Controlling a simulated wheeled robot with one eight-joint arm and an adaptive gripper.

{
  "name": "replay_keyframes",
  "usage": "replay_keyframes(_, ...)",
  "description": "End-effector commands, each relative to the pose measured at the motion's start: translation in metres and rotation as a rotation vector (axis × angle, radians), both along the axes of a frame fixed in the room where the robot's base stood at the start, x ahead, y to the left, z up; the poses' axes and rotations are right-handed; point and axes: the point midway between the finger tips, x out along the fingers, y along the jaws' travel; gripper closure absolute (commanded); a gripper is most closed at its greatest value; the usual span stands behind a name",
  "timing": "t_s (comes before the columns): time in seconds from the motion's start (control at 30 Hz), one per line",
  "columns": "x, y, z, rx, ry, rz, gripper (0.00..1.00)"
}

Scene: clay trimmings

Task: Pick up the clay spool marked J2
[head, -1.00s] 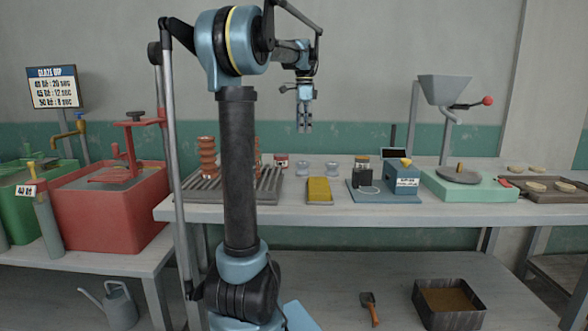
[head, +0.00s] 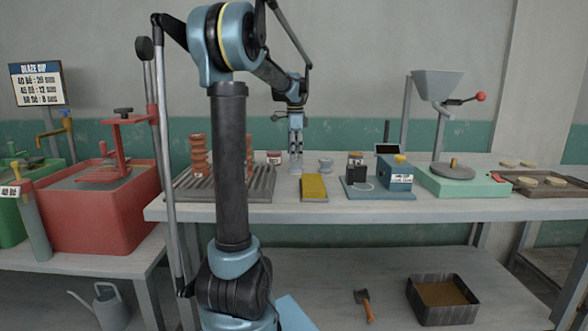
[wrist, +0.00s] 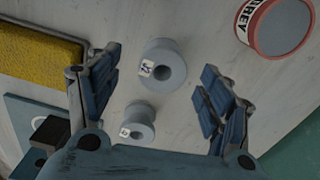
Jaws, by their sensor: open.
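A pale grey-blue clay spool (wrist: 163,66) stands on the table in the wrist view, and its small white tag appears to read J2. A second similar spool (wrist: 138,122) stands below it in that view; its tag is too small to read.
A yellow sponge block (head: 314,188) lies in front of the spools. A labelled reddish tin (wrist: 282,25) stands behind, close to my gripper. A slatted rack (head: 262,181) with terracotta coils is at left. A blue device (head: 397,176) stands at right.

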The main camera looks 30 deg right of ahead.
Motion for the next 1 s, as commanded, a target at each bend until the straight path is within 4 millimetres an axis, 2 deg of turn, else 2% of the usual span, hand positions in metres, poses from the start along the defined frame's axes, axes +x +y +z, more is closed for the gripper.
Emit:
replay_keyframes(0.17, 0.001, -0.002, -0.011, 0.000, 0.000, 0.000, 0.27)
replay_keyframes(0.4, 0.003, -0.006, -0.043, 0.000, 0.000, 0.000, 0.27)
replay_keyframes(0.5, 0.003, -0.006, -0.051, 0.000, 0.000, 0.000, 0.27)
replay_keyframes(0.8, 0.003, -0.006, -0.054, 0.000, 0.000, 0.000, 0.27)
replay_keyframes(1.0, 0.003, -0.006, -0.054, 0.000, 0.000, 0.000, 0.72)
